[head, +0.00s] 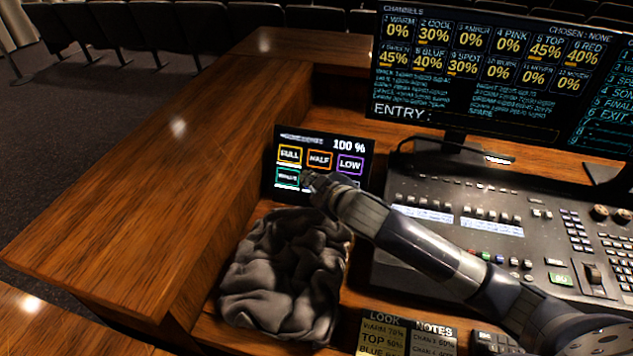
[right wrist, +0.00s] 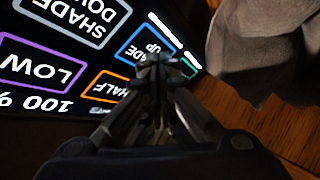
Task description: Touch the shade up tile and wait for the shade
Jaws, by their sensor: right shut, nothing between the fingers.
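The small dark touch panel (head: 324,146) stands on the desk and reads 100 %, with FULL, HALF and LOW tiles above and a green tile below. The blue shade up tile (right wrist: 139,47) shows in the right wrist view, partly covered by my fingertips. In the head view my right gripper hides it. My right gripper (head: 308,179) is shut and empty, its tips at the panel's lower row; it also shows in the right wrist view (right wrist: 163,62). Whether the tips touch the glass I cannot tell. The shade down tile (right wrist: 82,18) lies beside shade up. My left gripper is out of view.
A crumpled grey cloth (head: 285,275) lies just below the panel, close under my right gripper. A mixing console (head: 480,215) and a large monitor (head: 490,75) stand to the right. Note cards (head: 383,335) lie at the front. The wooden ledge (head: 150,190) at left is clear.

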